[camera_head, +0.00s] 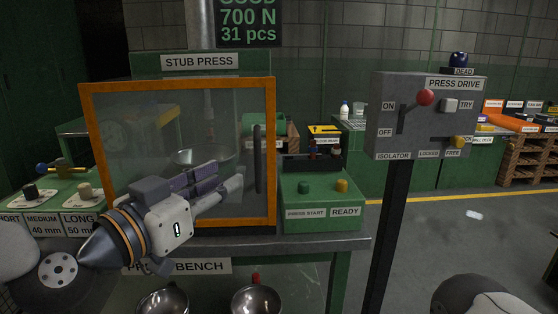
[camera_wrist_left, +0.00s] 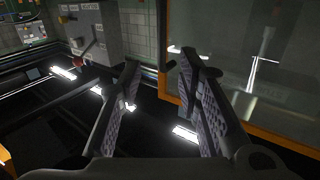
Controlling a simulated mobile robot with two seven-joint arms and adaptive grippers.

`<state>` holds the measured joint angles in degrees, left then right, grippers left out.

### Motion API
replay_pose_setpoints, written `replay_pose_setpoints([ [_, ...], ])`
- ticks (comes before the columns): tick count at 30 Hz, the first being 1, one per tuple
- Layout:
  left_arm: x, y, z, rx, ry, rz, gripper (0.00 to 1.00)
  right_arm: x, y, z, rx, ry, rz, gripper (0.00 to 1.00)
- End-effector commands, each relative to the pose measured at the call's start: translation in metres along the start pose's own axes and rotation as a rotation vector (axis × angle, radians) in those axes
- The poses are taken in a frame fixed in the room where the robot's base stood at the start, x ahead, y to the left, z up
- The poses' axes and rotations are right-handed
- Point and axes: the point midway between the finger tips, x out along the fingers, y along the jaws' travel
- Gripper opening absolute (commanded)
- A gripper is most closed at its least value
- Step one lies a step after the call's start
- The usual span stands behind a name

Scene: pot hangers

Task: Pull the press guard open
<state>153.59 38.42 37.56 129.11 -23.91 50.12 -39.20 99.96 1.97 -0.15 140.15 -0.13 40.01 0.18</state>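The press guard is a clear panel in an orange frame (camera_head: 178,85), upright in front of the stub press and apparently closed. Its dark vertical handle (camera_head: 258,160) is on the panel's right side. My left gripper (camera_head: 232,182) is in front of the panel, its fingers pointing right towards the handle's lower part. In the left wrist view the gripper (camera_wrist_left: 160,62) is open with nothing between the fingers. A dark bar that looks like the handle (camera_wrist_left: 164,35) shows beyond the fingertips, apparently not touched. The guard's orange frame (camera_wrist_left: 285,144) is at the right there. My right gripper is out of view.
A green press start box (camera_head: 320,205) stands right of the guard on the bench. The grey press drive box (camera_head: 425,115) with a red-knobbed lever stands on a post further right. Metal bowls (camera_head: 256,301) sit below the bench top. Open floor lies at the right.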

Motion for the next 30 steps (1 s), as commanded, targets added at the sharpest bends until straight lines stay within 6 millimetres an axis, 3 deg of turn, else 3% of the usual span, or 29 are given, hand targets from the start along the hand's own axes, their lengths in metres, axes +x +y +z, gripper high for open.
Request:
replay_pose_setpoints([
  [9,0.073,0.001,0.004,-0.001,-0.004,0.001,0.32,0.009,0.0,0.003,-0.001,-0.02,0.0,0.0],
  [15,0.108,0.0,0.003,-0.001,-0.003,0.0,0.32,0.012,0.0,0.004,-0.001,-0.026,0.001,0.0],
  [26,0.117,0.001,0.002,-0.002,-0.003,0.001,0.32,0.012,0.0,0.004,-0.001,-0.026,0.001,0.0],
  [30,0.117,0.001,0.002,-0.002,-0.003,0.0,0.0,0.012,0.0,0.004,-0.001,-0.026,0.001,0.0],
])
